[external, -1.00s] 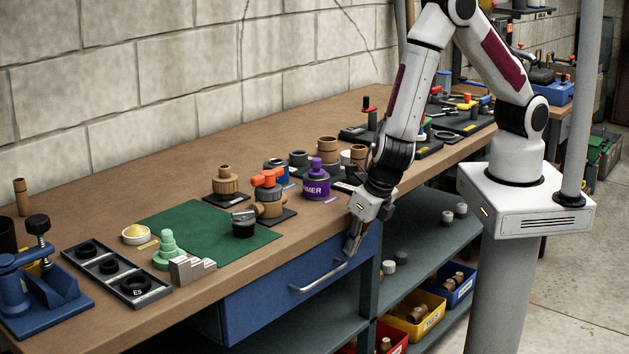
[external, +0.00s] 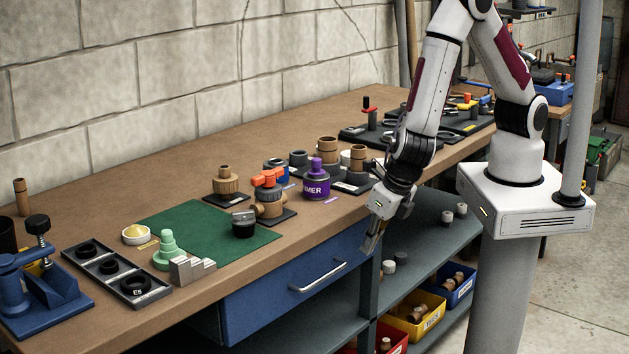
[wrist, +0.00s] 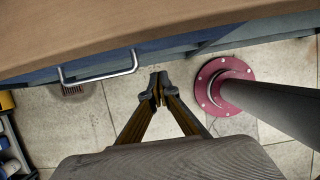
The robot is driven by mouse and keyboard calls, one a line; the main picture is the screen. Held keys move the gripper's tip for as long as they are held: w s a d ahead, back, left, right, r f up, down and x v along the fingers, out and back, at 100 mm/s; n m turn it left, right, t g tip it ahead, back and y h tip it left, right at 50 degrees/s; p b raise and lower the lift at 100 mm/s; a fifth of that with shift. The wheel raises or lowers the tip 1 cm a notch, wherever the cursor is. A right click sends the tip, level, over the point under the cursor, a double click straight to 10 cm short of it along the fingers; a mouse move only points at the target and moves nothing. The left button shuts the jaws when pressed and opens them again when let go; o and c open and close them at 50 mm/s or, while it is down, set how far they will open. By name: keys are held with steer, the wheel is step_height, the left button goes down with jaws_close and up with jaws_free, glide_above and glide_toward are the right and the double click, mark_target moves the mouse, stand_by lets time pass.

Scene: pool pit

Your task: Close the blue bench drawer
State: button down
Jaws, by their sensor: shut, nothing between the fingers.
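The blue bench drawer (external: 262,306) sits under the front edge of the wooden bench top, with its front close beneath that edge. I cannot tell whether a small gap remains. Its silver bar handle (external: 318,278) faces outward. My gripper (external: 371,249) points down just right of the drawer's right end, its fingers together and empty. In the wrist view the shut fingertips (wrist: 158,88) are to the right of the handle (wrist: 98,70) and apart from it, over the floor. The drawer's inside is not visible.
The bench top (external: 100,210) carries a green mat (external: 190,222), a purple container (external: 317,185) and several fittings. A lower shelf (external: 425,245) holds small parts, with a yellow bin (external: 415,318) below. A pole with a red base (wrist: 215,85) stands right of the fingers in the wrist view.

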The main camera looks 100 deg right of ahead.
steer(key=v, duration=0.8)
stand_by(0.9)
steer(key=s+d+r+m+y, duration=0.1)
steer(key=s+d+r+m, duration=0.4)
steer(key=r+m, duration=0.3)
steer(key=s+d+r+m+t+y, duration=0.1)
steer(key=s+d+r+m, duration=0.5)
steer(key=m, duration=0.4)
steer(key=s+d+r+m+t+y, duration=0.1)
steer(key=s+d+r+m, duration=0.5)
steer(key=r+m, duration=0.3)
steer(key=shift+d+r, duration=0.5)
steer(key=shift+r, duration=0.1)
